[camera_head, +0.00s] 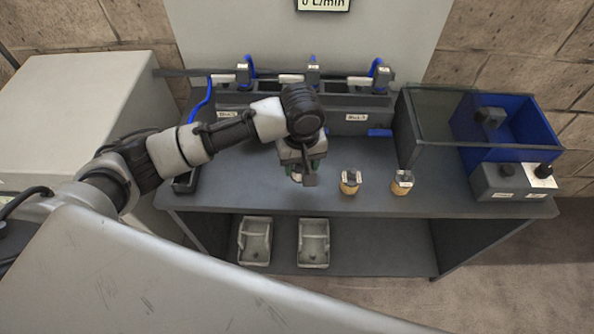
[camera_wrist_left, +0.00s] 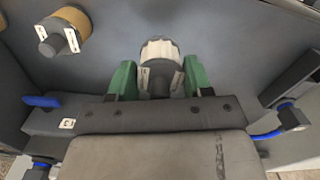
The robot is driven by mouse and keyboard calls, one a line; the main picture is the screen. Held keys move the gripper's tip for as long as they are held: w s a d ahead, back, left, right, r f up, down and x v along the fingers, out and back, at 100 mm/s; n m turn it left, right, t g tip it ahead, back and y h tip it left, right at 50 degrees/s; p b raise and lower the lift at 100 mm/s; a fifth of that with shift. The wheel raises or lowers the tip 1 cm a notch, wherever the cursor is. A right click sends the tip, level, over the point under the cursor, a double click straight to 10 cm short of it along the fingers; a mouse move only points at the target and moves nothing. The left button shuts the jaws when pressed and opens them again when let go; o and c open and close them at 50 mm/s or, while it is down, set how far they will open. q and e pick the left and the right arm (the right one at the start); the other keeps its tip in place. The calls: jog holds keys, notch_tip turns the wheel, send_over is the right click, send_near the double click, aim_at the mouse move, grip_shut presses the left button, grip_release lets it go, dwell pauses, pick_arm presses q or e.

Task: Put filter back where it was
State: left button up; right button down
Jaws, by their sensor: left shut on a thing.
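My left gripper (camera_head: 301,176) hangs over the middle of the grey bench (camera_head: 260,180), its fingers pointing down. In the left wrist view its green fingers (camera_wrist_left: 155,80) are shut on a white ribbed filter (camera_wrist_left: 158,50), which has a grey stub and a small white label. In the head view the gripper mostly hides this filter; whether it touches the bench is unclear. Two tan filters with grey caps, one left (camera_head: 350,184) and one right (camera_head: 402,184), stand upright to the gripper's right. One tan filter also shows in the left wrist view (camera_wrist_left: 70,28). My right gripper is not in view.
A labelled dark block row (camera_head: 356,118) with blue hoses and a blue handle (camera_head: 380,133) lines the bench's back. A clear-walled box (camera_head: 412,125) and blue bin (camera_head: 540,125) stand right. Two grey trays (camera_head: 254,240) (camera_head: 313,243) sit on the lower shelf.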

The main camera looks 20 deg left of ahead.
aim_at(297, 175)
pick_arm(q)
jog(key=shift+s+a+f, duration=0.1)
jog(key=shift+a+f, duration=0.1)
jog(key=shift+a, duration=0.15)
jog(key=shift+f, duration=2.05)
jog(key=o, duration=0.9)
jog(key=shift+f, duration=0.1)
notch_tip(297, 175, up, 12)
jog(key=shift+r, duration=0.15)
